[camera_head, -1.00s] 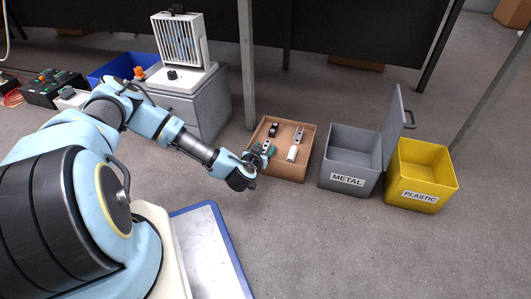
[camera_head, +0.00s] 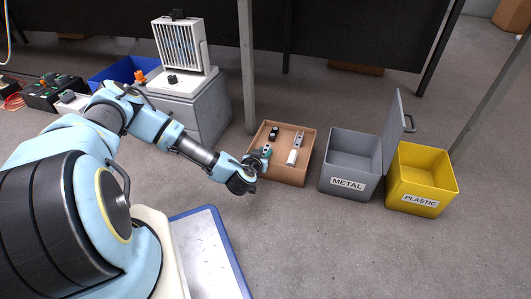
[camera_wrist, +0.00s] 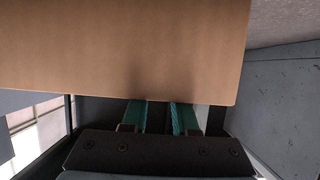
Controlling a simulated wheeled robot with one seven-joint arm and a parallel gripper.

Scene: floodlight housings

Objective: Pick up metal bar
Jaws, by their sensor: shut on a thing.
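The cardboard box (camera_head: 284,179) stands on the floor in the head view, with several small parts in it. My gripper (camera_head: 265,154) reaches over its left side with its teal fingertips low inside. It is shut on a small light-grey piece, apparently the metal bar (camera_head: 267,148), mostly hidden by the fingers. A grey part (camera_head: 299,138), a white cylinder (camera_head: 292,157) and a black part (camera_head: 274,133) lie apart from it. In the wrist view the teal fingers (camera_wrist: 159,116) pass behind a cardboard panel (camera_wrist: 125,50), which hides their tips and the held piece.
Right of the box stand an open grey bin labelled METAL (camera_head: 348,184), its lid (camera_head: 393,125) upright, and a yellow bin labelled PLASTIC (camera_head: 420,199). A grey post (camera_head: 247,70) rises behind the box. A cabinet (camera_head: 200,108) with a floodlight stands left. Front floor is clear.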

